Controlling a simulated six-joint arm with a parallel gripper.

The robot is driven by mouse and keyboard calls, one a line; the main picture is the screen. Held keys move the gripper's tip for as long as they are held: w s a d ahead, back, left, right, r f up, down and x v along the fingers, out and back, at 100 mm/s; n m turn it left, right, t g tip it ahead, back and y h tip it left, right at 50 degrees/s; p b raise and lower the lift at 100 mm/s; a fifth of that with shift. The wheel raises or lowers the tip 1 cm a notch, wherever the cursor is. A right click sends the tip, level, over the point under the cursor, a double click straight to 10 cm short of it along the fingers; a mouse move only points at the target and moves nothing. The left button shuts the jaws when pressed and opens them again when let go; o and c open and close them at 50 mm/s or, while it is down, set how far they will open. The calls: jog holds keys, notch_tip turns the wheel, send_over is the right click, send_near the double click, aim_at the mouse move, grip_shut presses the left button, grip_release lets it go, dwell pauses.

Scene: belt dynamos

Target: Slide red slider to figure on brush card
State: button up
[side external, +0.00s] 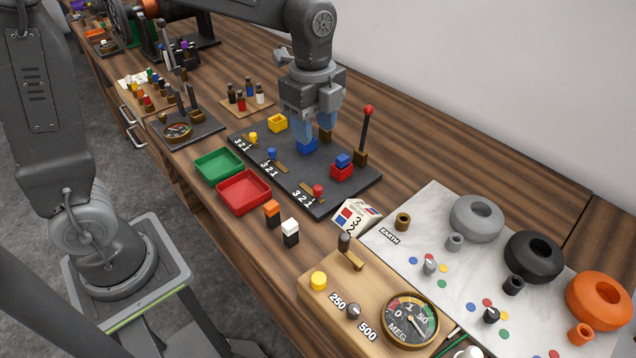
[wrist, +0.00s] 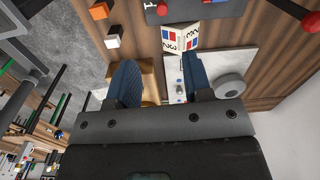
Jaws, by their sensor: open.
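The red slider (side external: 318,190) is a red knob on a short slot near the front right corner of the dark board (side external: 345,195). It stands at the slot's right end, by the 1 of the painted 3 2 1. It also shows at the top of the wrist view (wrist: 162,9). The brush card (side external: 357,215) is a folded white card with red and blue patches and black figures, standing just off the board's right corner; it also shows in the wrist view (wrist: 180,38). I cannot match figures to colours surely. My gripper (side external: 312,134) is open and empty, above the board's back part, away from the red slider.
Yellow (side external: 253,138) and blue (side external: 272,153) sliders share the board. A red-balled lever (side external: 368,112) and a red block with blue top (side external: 342,167) stand near the right. Green (side external: 219,164) and red (side external: 243,191) trays lie in front. A meter box (side external: 370,300) stands at front right.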

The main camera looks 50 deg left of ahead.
aim_at(318, 187)
jog(key=shift+m, duration=0.4)
jog(key=f, duration=1.4)
jog(key=shift+w+d+f, duration=0.1)
jog(key=shift+w+f, duration=0.1)
jog(key=shift+w, duration=0.1)
grip_shut()
